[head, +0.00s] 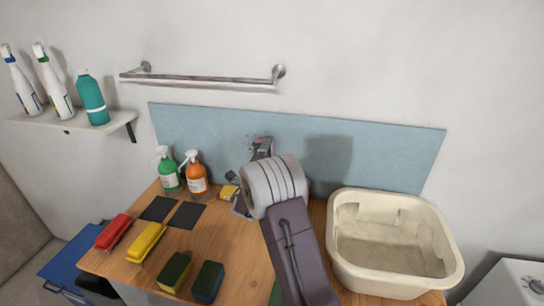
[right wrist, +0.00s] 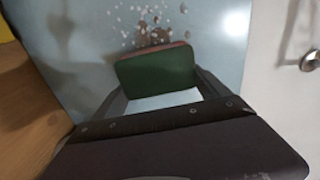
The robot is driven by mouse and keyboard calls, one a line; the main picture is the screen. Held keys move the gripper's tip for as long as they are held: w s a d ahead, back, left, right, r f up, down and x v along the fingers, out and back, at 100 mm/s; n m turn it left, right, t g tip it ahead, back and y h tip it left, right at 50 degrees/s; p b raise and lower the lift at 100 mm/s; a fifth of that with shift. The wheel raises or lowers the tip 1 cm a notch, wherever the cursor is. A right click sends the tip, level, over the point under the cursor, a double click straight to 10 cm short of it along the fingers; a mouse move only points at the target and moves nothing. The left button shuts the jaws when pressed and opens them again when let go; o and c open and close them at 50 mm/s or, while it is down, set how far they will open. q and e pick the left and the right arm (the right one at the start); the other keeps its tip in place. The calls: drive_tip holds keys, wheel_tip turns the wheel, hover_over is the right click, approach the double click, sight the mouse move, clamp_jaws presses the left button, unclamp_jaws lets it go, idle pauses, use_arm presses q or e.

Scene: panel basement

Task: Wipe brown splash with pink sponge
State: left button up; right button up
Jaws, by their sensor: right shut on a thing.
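My right gripper (right wrist: 160,88) is shut on the pink sponge (right wrist: 157,72), whose dark green face and thin pinkish upper edge show in the right wrist view. The brown splash (right wrist: 150,33), brown blotches among pale specks, is on the panel just above the sponge in the right wrist view. The sponge overlaps its lower part. I cannot tell whether the sponge touches the panel. My left gripper is not in view.
A cream basin (head: 345,270) stands right of my arm. Green (head: 169,174) and orange (head: 196,178) spray bottles stand left on the wooden table (head: 215,235). Red (head: 114,231) and yellow (head: 147,241) brushes and other sponges (head: 175,272) lie nearer. A metal rail (head: 205,79) is above the panel.

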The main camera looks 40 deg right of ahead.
sight(251, 142)
drive_tip(key=shift+w+a, duration=0.95)
drive_tip(key=shift+w, duration=0.25)
drive_tip(key=shift+w+a+r+p, duration=0.2)
drive_tip(key=shift+w+a+p, duration=0.7)
drive_tip(key=shift+w, duration=0.25)
drive_tip(key=shift+c, duration=1.3)
drive_tip(key=shift+w+a+f, duration=0.1)
drive_tip(key=shift+w+a, duration=0.25)
drive_tip(key=shift+w, duration=0.1)
drive_tip(key=shift+r+p, duration=0.75)
drive_tip(key=shift+r, duration=0.15)
drive_tip(key=shift+s+d+f, duration=0.1)
drive_tip(key=shift+s+d, duration=0.1)
drive_tip(key=shift+s+d+b, duration=0.55)
drive_tip(key=shift+s+d, duration=0.6)
drive_tip(key=shift+s, duration=0.3)
drive_tip(key=shift+s+d+f, duration=0.1)
drive_tip(key=shift+s+d, duration=0.05)
drive_tip(key=shift+s+d+b, duration=0.5)
drive_tip(key=shift+s+d, duration=0.65)
drive_tip(key=shift+s, duration=0.2)
